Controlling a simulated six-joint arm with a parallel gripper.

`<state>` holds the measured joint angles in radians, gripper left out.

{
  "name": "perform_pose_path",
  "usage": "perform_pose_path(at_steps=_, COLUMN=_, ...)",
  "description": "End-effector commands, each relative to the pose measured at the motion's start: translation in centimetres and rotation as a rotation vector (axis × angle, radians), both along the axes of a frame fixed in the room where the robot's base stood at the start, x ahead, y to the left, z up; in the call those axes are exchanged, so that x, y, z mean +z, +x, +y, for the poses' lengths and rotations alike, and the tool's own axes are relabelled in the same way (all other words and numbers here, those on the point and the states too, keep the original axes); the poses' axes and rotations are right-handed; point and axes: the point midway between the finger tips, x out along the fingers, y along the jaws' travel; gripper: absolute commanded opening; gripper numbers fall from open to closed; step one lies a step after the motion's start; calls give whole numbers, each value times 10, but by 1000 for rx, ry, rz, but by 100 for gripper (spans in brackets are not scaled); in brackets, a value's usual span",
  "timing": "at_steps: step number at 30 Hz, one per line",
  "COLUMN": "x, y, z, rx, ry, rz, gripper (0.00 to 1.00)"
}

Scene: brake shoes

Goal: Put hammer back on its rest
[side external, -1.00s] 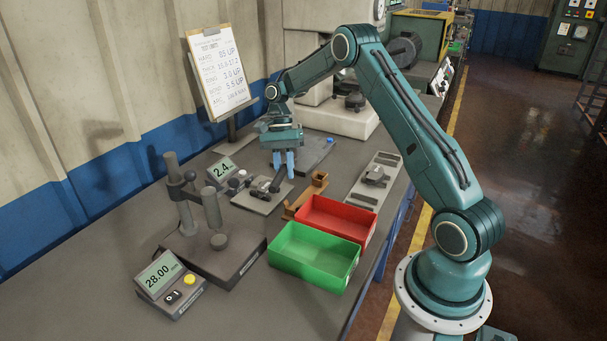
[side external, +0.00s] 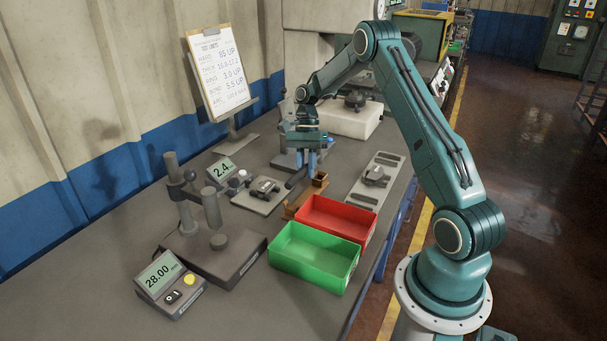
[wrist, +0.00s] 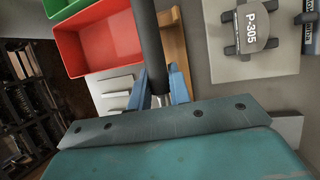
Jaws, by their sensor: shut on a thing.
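My gripper (side external: 307,172) is shut on the hammer (side external: 296,179), whose dark handle sticks out to the lower left of the blue fingers. In the wrist view the dark cylindrical handle (wrist: 149,45) runs up and away from my gripper (wrist: 163,96). The hammer's head cannot be made out. The brown wooden rest (side external: 292,211) stands on the bench behind the red bin, just below my fingers. In the wrist view the rest (wrist: 174,45) shows beside the handle, partly covered by it. I cannot tell whether the hammer touches the rest.
A red bin (side external: 345,235) and a green bin (side external: 322,276) stand in front of the rest. A grey plate with a brake shoe (side external: 375,177) lies to the right. Another fixture plate (side external: 252,203) lies to the left, near the 2.4 display (side external: 222,170). A gauge stand (side external: 225,262) is at front left.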

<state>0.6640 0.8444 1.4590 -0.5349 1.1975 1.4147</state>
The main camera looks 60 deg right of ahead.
Motion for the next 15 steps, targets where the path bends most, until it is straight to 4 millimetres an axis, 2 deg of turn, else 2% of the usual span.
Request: perform_pose_path(at_steps=15, x=-25, y=0, z=0, rx=0, ry=0, rz=1, gripper=0)
